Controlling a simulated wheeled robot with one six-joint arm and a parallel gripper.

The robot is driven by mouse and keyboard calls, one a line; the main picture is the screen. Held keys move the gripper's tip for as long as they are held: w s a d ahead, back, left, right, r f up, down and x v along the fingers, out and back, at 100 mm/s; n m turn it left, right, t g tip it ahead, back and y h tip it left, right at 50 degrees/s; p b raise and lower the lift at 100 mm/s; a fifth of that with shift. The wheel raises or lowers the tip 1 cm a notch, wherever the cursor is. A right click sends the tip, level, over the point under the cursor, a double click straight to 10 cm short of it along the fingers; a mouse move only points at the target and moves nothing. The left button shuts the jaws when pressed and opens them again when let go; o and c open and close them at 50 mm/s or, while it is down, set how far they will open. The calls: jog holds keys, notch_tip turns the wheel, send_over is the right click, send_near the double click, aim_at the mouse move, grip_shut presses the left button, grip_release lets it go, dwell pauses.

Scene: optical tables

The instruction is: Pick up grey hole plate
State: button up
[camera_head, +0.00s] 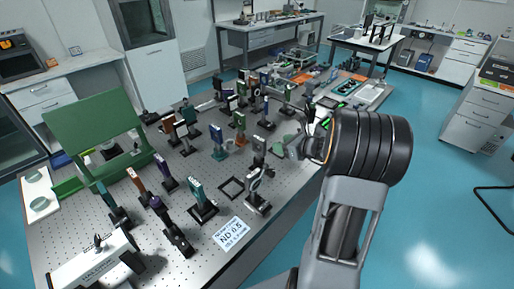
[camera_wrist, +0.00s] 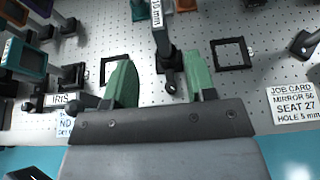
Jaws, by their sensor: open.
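My gripper (camera_wrist: 160,72) is open, with its two green fingers apart, above the table's front edge. In the wrist view an upright post mount with a thin plate labelled "10 mm" (camera_wrist: 159,14) stands between and beyond the fingertips. It seems apart from both fingers. I cannot tell for sure whether this is the grey hole plate, since it is seen nearly edge-on from above. In the head view my gripper (camera_head: 300,147) is partly hidden by my arm, over the right side of the perforated table (camera_head: 210,238).
Dark square frames (camera_wrist: 230,54) lie on the table on both sides of the labelled mount. A job card (camera_wrist: 292,103) reads mirror 56, seat 27, hole 5 mm. Several optic mounts crowd the left. A green panel (camera_head: 96,118) stands at the table's left.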

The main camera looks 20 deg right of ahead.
aim_at(262, 140)
jog(key=x, duration=0.7)
jog(key=shift+a+r+p, duration=0.1)
jog(key=shift+a+p, duration=0.2)
jog(key=shift+p, duration=0.1)
jog(key=shift+p+x, duration=0.9)
jog(key=shift+x, duration=1.75)
jog(key=shift+d, duration=0.1)
jog(key=shift+c, duration=0.3)
grip_shut()
jog(key=shift+r, duration=0.1)
